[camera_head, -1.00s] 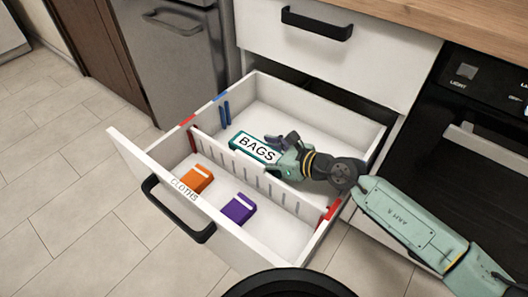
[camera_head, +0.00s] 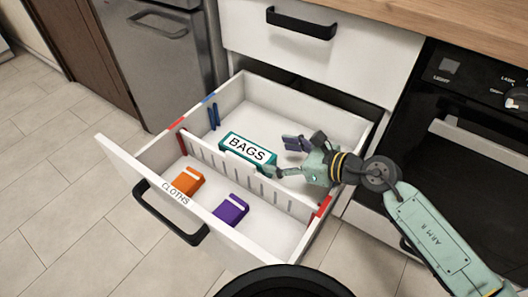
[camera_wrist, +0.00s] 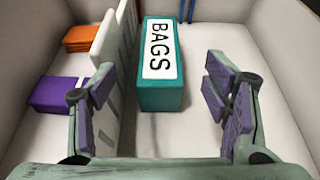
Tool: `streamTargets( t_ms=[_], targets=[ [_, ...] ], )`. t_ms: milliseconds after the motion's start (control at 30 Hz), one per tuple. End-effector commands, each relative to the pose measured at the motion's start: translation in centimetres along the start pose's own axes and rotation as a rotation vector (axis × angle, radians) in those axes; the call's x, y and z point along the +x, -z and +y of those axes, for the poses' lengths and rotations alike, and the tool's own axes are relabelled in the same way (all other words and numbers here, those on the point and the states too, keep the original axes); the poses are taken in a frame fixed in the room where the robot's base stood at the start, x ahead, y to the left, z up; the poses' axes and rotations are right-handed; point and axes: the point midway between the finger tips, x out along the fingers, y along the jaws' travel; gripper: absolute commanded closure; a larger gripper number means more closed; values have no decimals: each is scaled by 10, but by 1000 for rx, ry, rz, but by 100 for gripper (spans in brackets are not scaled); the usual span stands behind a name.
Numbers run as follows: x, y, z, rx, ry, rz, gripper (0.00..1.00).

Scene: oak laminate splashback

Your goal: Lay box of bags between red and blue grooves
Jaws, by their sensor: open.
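The teal box of bags (camera_head: 235,151), with a white BAGS label, lies on the drawer floor behind the slotted white divider (camera_head: 240,172); it also shows in the wrist view (camera_wrist: 161,95). The divider stands at the red grooves (camera_head: 182,142). The blue grooves (camera_head: 214,117) are on the left wall, farther back; the box lies lengthwise along the divider. My gripper (camera_head: 288,158) is open and empty, just right of the box. In the wrist view my gripper (camera_wrist: 160,100) has its fingers apart, with the box ahead between them.
The drawer (camera_head: 118,160) is pulled out below a closed drawer (camera_head: 300,60) and beside the oven (camera_head: 460,130). The floor behind the box is clear.

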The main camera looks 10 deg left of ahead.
Motion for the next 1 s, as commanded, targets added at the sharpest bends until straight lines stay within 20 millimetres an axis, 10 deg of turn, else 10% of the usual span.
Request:
streamTargets(
  t_ms=[1000],
  targets=[
    [-37,-19,0,0,0,0,30]
  ],
)
